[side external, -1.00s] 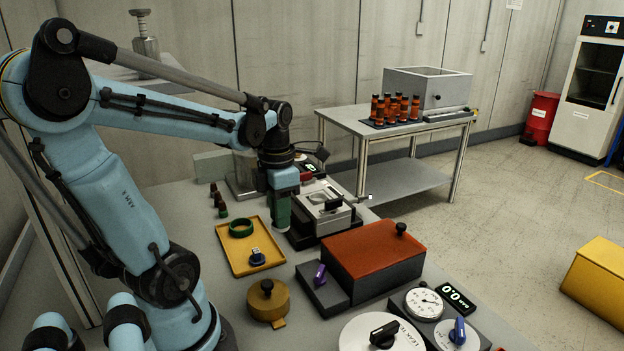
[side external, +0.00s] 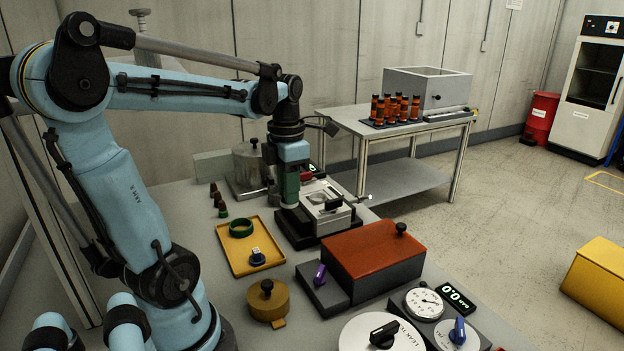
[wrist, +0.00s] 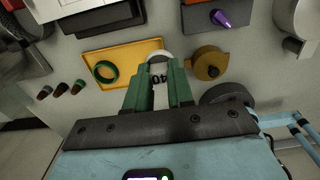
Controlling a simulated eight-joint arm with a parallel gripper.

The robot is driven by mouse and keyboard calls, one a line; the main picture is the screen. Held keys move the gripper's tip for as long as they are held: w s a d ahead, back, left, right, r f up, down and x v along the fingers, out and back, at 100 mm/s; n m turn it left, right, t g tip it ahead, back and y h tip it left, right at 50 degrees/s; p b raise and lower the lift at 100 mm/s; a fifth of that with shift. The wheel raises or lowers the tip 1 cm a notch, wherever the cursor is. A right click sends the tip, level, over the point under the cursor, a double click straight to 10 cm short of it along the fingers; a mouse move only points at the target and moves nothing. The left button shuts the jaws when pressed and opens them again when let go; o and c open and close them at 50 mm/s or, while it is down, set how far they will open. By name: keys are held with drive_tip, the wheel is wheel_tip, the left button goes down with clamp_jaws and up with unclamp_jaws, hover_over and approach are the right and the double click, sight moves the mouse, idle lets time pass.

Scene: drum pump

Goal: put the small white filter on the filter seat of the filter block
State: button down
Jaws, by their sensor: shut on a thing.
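My gripper (side external: 288,205) has green fingers and points down at the left edge of the filter block (side external: 325,200), a pale metal unit on a dark base with a round opening on top. The filter cannot be made out in the side view. The gripper hides part of the block's left side, and I cannot tell its exact height above it.
A red-lidded box (side external: 373,250) stands in front of the block. A metal pot (side external: 248,172) stands behind left, and a brass pot (side external: 267,300) stands in front.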

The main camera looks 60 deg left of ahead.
drive_tip(key=w+a, duration=0.3)
drive_tip(key=w, duration=0.1)
drive_tip(key=w+a+f, duration=0.1)
drive_tip(key=w+a, duration=0.2)
drive_tip(key=w+a+f, duration=0.1)
drive_tip(key=w+a, duration=0.2)
drive_tip(key=w, duration=0.1)
drive_tip(key=shift+w+a, duration=0.3)
drive_tip(key=shift+w+a+f, duration=0.1)
drive_tip(key=shift+f, duration=1.1)
drive_tip(key=shift+f, duration=1.9)
idle(1.2)
drive_tip(key=c, duration=1.1)
unclamp_jaws()
drive_tip(key=shift+c, duration=0.8)
drive_tip(key=shift+r, duration=0.15)
